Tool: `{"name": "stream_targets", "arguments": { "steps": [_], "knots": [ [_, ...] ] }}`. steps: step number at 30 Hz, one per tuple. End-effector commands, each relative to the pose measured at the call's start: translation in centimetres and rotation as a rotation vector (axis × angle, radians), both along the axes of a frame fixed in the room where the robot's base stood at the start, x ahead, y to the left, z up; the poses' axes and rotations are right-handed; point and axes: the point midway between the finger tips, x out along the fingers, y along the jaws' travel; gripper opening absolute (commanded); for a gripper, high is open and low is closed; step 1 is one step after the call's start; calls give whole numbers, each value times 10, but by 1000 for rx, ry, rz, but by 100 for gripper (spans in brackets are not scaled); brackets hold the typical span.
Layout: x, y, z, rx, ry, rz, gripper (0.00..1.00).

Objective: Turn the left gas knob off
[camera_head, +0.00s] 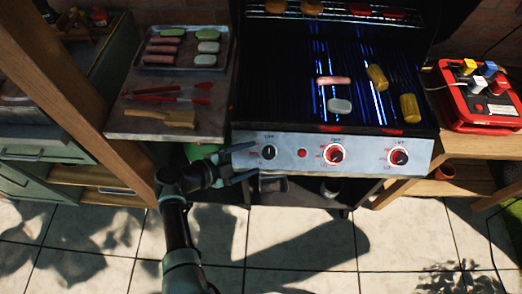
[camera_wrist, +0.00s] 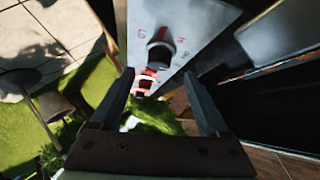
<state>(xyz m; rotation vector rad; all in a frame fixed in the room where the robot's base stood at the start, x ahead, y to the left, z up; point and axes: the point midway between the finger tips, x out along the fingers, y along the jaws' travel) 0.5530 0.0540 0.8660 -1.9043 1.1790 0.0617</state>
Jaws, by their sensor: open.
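The left gas knob (camera_head: 268,152) is dark and sits at the left end of the grill's steel front panel (camera_head: 370,144). It lacks the bright red ring seen on the other knobs. Its exact pointer angle is too small to tell. My gripper (camera_head: 253,160) is open and empty just left of this knob, its fingers spread above and below it. In the wrist view, a dark knob (camera_wrist: 160,50) that looks like the left one shows just beyond the gap between my open fingertips (camera_wrist: 159,74). I see no contact with it.
A red button (camera_head: 302,153), a middle knob (camera_head: 335,154) and a right knob (camera_head: 399,157) sit along the panel. Sausages and corn (camera_head: 409,107) lie on the grill. A side shelf (camera_head: 120,124) with tongs (camera_head: 170,99) and a brush is at left. Tiled floor lies in front.

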Motion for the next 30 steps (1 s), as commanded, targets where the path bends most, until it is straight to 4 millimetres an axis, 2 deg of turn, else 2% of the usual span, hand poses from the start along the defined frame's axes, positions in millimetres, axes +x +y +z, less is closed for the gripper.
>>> {"name": "stream_targets", "arguments": {
  "steps": [3,10,30],
  "knots": [
    [-15,21,15,1,-2,4,79],
    [-34,44,28,1,0,2,79],
    [-39,49,31,1,0,-1,79]
  ]
}}
